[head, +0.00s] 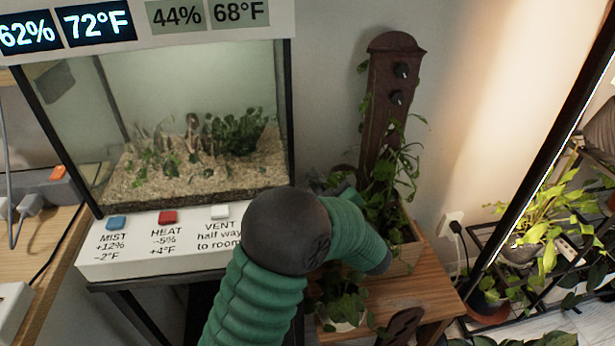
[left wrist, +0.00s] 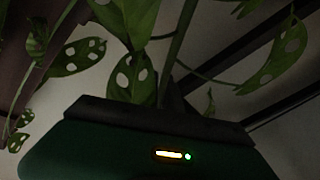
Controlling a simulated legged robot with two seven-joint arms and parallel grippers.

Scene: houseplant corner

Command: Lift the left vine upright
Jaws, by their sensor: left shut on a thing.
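A wooden planter box (head: 408,256) stands on a small wooden table, with a dark brown upright board (head: 388,110) with two knobs rising behind it. Green vines (head: 385,200) grow from the box, some of them up against the board. My left gripper (head: 347,190) is at the left side of the box among the leaves, mostly hidden by my green arm. In the left wrist view, a vine with holed leaves (left wrist: 137,75) and a stem rises from the gripper's dark edge, and the gripper is shut on it. Its tips are hidden. My right gripper is not in view.
A glass terrarium (head: 195,150) stands left on a white base with blue, red and white buttons. A potted plant (head: 342,300) sits below my arm. A dark pole and plant rack (head: 500,225) are at the right. A wall socket (head: 452,228) is behind the table.

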